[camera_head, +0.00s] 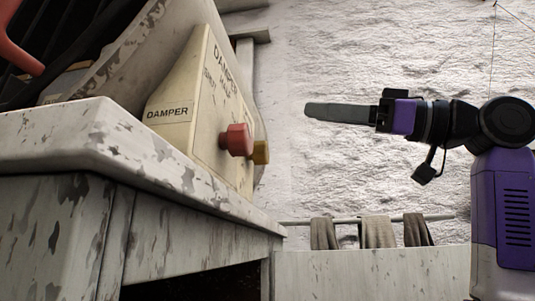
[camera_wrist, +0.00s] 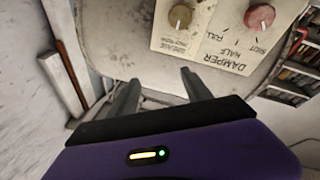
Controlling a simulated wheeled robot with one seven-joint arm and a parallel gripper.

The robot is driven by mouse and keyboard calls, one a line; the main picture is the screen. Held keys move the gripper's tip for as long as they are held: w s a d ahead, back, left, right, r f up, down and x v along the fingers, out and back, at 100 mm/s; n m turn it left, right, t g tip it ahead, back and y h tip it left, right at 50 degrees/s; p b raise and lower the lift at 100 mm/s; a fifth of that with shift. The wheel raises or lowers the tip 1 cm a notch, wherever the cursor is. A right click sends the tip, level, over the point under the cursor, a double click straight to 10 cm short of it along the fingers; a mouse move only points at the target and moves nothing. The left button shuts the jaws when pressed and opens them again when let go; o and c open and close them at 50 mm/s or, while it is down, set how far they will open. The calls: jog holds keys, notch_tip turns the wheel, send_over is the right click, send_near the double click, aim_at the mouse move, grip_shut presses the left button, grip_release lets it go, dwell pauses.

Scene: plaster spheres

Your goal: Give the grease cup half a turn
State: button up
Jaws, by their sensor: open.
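The grease cup is a brass-yellow knob. In the wrist view it (camera_wrist: 180,16) stands on the cream panel beside a label that reads GREASE, at the top, beyond my fingertips. In the head view the grease cup (camera_head: 261,152) shows partly behind the red damper knob (camera_head: 236,139). The red knob also shows in the wrist view (camera_wrist: 259,16), right of the cup. My gripper (camera_head: 309,111) points left in the head view, to the right of the panel and higher than the cup. In the wrist view my gripper (camera_wrist: 158,80) has its fingers spread, with nothing between them.
The cream damper box (camera_head: 171,112) stands on a worn, paint-flaked bench (camera_head: 95,140). Cloths (camera_head: 377,233) hang from a rail by the rough white wall. Shelves (camera_wrist: 300,70) stand at the right in the wrist view. Open space lies between my fingers and the knobs.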

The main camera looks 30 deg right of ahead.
aim_at(258, 153)
notch_tip(258, 153, down, 6)
jog(key=a+f+n+g, duration=0.1)
jog(key=a+n+g, duration=0.1)
jog(key=g, duration=0.2)
jog(key=p+x, duration=0.2)
jog(key=x, duration=0.6)
jog(key=shift+w+d+h+p, duration=0.3)
jog(key=shift+w+h+p, duration=0.1)
grip_shut()
